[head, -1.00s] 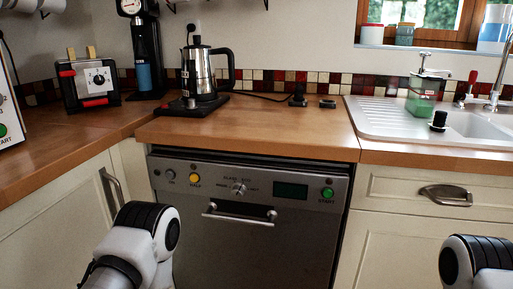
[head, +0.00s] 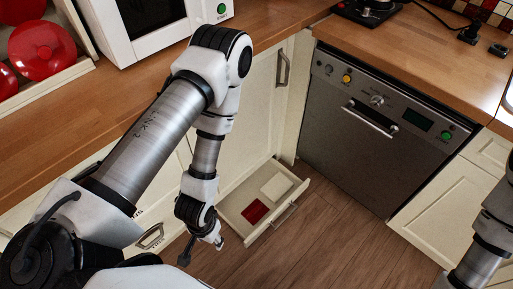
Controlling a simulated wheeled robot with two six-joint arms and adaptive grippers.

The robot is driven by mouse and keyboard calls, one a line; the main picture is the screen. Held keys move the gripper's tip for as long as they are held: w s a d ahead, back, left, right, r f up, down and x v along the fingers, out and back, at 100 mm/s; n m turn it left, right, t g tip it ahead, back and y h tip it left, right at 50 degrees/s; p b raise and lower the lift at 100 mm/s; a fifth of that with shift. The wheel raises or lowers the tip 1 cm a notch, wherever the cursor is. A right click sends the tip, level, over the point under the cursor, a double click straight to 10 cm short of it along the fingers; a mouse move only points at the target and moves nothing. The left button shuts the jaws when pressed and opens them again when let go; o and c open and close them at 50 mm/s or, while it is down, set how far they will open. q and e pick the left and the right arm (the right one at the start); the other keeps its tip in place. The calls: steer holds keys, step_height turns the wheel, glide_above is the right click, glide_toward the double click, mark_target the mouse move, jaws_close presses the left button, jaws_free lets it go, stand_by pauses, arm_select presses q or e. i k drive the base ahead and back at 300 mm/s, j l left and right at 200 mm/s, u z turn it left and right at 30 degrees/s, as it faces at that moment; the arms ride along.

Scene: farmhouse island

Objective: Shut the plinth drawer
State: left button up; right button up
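The plinth drawer (head: 237,229) stands open at floor level below the left-hand cabinets, pulled out over the wooden floor. Its front has a metal bar handle (head: 285,214). Inside lie a red item (head: 256,210) and a cream-white block (head: 277,186). My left gripper (head: 202,251) hangs low, just left of the drawer and apart from its front as far as I can see. Its fingertips are small and partly turned away, so its opening is unclear. Of my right arm only links show at the right edge; its gripper is out of view.
A stainless dishwasher (head: 376,135) stands shut to the right of the drawer. A cabinet door handle (head: 282,69) sticks out above it. The wooden floor (head: 330,235) in front is clear. A white microwave (head: 150,30) and red dishes (head: 42,48) are on the counter side.

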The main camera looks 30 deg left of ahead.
mark_target(230, 207)
steer(key=k+u, duration=0.4)
steer(key=l+u, duration=0.15)
steer(key=u, duration=0.25)
steer(key=l+u, duration=0.2)
steer(key=u, duration=0.25)
steer(key=l+u, duration=0.2)
steer(key=u, duration=0.2)
steer(key=i+l, duration=0.05)
